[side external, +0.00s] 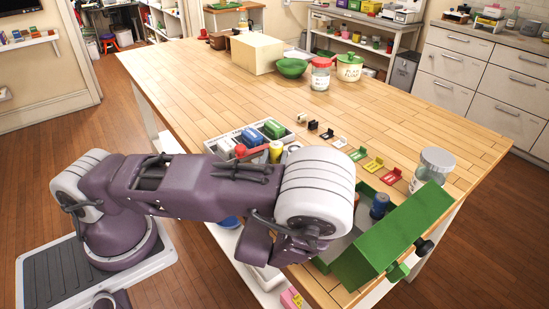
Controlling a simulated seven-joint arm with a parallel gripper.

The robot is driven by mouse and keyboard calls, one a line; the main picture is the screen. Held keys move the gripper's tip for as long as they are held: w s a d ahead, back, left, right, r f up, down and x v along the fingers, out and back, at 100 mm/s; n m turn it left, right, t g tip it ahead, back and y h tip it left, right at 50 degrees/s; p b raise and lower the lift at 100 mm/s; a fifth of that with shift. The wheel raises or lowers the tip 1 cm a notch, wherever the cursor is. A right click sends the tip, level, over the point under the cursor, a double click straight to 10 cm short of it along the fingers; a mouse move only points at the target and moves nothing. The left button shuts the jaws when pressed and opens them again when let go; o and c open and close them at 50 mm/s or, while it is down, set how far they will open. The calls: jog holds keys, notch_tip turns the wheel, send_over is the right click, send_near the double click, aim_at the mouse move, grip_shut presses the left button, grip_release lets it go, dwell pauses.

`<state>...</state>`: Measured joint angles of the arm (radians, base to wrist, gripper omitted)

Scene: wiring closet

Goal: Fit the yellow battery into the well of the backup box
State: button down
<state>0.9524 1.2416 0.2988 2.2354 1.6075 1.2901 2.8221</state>
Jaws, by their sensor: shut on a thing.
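The backup box appears to be the green case (320,264) at the table's near right corner, with its green lid (392,238) tilted up. A dark blue cylinder (379,207) stands at the box, beside the lid. My wrist covers much of the case, and I cannot make out the well. A yellow cylinder (276,151) stands upright by the parts tray, behind my arm; I cannot tell whether it is the yellow battery. My gripper's fingers are hidden behind or below my wrist, so anything between them is hidden too.
The grey parts tray (297,131) holds green and blue pieces. Several small coloured clips, including a yellow one (374,165), lie in a row right of it. A lidded glass jar (434,168) stands near the right edge. The table's middle (215,90) is clear.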

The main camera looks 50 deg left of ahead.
aim_at(275, 156)
jog(key=shift+r, duration=0.2)
jog(key=c, duration=1)
grip_release()
jog(key=shift+v, duration=2.5)
